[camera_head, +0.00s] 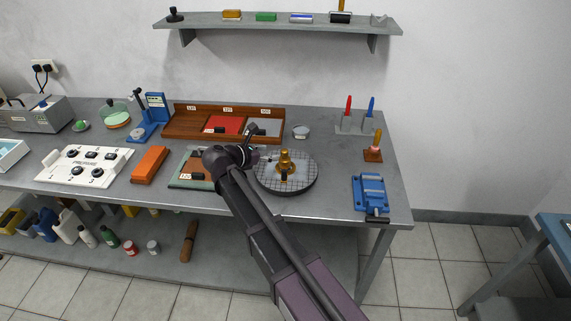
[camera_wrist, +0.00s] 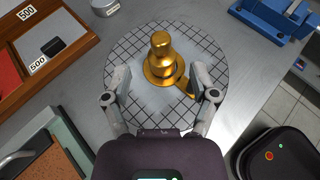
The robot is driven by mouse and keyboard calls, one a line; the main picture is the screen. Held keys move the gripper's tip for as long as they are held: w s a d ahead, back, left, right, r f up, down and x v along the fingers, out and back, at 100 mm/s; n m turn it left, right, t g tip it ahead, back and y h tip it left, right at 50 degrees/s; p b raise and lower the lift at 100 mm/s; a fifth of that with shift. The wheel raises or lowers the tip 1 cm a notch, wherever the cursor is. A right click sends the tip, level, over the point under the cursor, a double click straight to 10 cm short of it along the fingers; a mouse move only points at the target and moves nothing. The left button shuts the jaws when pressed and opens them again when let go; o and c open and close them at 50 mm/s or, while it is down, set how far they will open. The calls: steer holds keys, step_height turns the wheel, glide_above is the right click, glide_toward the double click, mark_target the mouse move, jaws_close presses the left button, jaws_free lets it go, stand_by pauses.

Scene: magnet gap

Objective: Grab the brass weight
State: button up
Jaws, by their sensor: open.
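The brass weight (camera_head: 285,162) stands upright on a round gridded plate (camera_head: 302,184) on the grey workbench. In the wrist view the brass weight (camera_wrist: 161,58) is a golden stepped shape with a knob on top and a small arm sticking out at its lower right. My gripper (camera_wrist: 160,80) is open, with its two fingers on the near left and near right of the weight. The right fingertip is close to the small arm; I cannot tell whether they touch. In the head view my gripper (camera_head: 254,150) is just left of the weight and partly hidden by my wrist.
A wooden tray (camera_head: 180,123) marked 500 lies behind my arm. A blue vise (camera_head: 371,193) stands at the right front edge. A small grey tin (camera_head: 301,132) sits behind the plate. A green-edged board (camera_head: 183,181) and an orange block (camera_head: 149,164) lie to the left.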

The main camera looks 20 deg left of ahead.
mark_target(283, 151)
steer(key=shift+x, duration=1.05)
steer(key=shift+w+b, duration=0.1)
steer(key=shift+b, duration=0.2)
steer(key=shift+b+x, duration=0.95)
steer(key=shift+x, duration=1.6)
jaws_close()
